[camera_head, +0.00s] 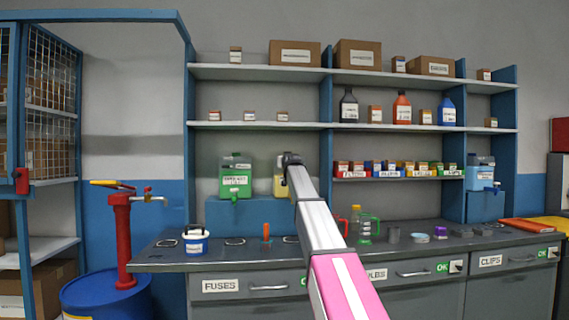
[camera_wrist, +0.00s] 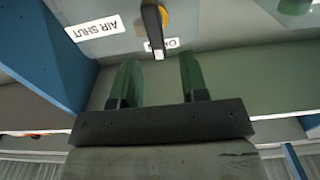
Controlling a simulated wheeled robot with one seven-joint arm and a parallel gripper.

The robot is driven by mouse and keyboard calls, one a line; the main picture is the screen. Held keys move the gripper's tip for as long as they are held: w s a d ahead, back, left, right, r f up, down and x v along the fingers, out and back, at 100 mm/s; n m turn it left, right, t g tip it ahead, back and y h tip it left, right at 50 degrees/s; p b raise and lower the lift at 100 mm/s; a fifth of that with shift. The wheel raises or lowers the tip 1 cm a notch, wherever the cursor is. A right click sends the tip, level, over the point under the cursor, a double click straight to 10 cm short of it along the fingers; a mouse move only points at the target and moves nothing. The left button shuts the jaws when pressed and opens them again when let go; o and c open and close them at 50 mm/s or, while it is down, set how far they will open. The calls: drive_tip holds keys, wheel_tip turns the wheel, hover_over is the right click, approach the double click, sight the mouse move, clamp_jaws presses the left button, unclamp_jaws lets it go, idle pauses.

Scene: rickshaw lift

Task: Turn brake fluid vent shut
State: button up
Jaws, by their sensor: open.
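In the wrist view a black vent lever (camera_wrist: 154,28) with a yellow-orange hub sits on a pale grey surface. An "AIR SHUT" label (camera_wrist: 97,27) is to its left. The lever points down the picture, over a second label (camera_wrist: 172,43) that is partly hidden. My gripper (camera_wrist: 158,64) is open, its two green fingers apart and empty, with the lever's end just beyond and between the tips. In the head view my gripper (camera_head: 291,160) is in front of a pale yellow container (camera_head: 280,180), which my arm partly hides. I cannot read that container's label.
A green container (camera_head: 235,177) stands left of my arm on a blue stand (camera_head: 245,212). A pale blue container (camera_head: 479,172) stands at the right. Shelves with boxes and bottles are above.

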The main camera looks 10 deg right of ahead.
drive_tip(key=shift+w, duration=2)
clamp_jaws()
drive_tip(key=shift+d+m, duration=0.1)
drive_tip(key=shift+m, duration=0.3)
drive_tip(key=f+m, duration=0.1)
drive_tip(key=m, duration=0.4)
drive_tip(key=d+m, duration=0.1)
drive_tip(key=m, duration=0.5)
drive_tip(key=d+f+m, duration=0.1)
drive_tip(key=m, duration=0.5)
drive_tip(key=shift+d+f, duration=0.2)
drive_tip(key=shift+f, duration=0.1)
